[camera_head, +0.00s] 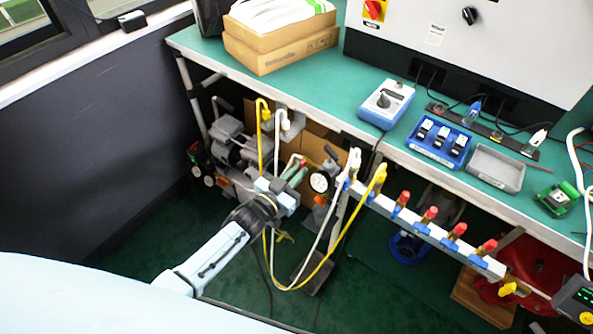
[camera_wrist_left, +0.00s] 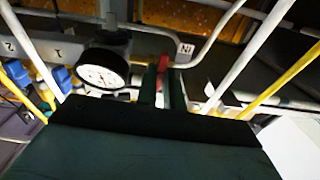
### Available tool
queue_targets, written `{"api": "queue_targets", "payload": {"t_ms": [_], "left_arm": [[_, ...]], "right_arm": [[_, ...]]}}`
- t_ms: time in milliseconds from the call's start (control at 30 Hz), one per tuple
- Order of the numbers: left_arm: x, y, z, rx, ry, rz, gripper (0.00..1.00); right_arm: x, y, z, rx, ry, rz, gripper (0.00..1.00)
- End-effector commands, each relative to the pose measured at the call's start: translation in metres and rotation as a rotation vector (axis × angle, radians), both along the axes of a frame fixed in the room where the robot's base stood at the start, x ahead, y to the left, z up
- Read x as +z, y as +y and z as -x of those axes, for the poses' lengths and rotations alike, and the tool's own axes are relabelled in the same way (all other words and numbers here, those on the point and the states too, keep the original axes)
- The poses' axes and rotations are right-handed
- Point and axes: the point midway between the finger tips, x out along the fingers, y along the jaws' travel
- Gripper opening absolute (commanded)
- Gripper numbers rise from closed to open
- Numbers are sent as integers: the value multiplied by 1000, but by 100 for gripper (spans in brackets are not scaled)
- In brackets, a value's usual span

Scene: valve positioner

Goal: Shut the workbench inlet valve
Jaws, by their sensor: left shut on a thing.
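My left gripper (camera_head: 297,172) is under the bench's left part, its green fingers pointing at the pipework. In the left wrist view the two fingers (camera_wrist_left: 162,88) are shut on a red handle (camera_wrist_left: 163,62), which sits beside a pipe plate lettered "IN". The handle is mostly hidden between the fingers, and its valve body cannot be made out. A round white-faced gauge (camera_head: 321,182) stands just right of the gripper; it also shows in the left wrist view (camera_wrist_left: 102,70). My right gripper is not in view.
Yellow (camera_head: 318,272) and white hoses loop down close to my left gripper. A rail (camera_head: 410,220) with several red-tipped valves runs along the bench front. The green workbench (camera_head: 330,75) carries boxes, a blue device and trays. The dark floor at left is clear.

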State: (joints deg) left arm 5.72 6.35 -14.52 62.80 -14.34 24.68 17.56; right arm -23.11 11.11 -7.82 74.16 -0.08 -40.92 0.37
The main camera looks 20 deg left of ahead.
Motion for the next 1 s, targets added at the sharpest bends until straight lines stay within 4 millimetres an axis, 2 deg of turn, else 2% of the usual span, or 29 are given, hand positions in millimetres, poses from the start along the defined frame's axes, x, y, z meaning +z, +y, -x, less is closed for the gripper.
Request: {"api": "queue_targets", "payload": {"t_ms": [700, 733, 867, 1000], "left_arm": [[-1, 0, 0, 0, 26, 68, 0], [-1, 0, 0, 0, 26, 68, 13], [0, 0, 0, 0, 25, 67, 30], [0, 0, 0, 0, 25, 66, 31]], "right_arm": [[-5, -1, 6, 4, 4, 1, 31], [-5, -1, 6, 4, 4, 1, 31], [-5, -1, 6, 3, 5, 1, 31], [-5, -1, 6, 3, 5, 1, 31]]}}
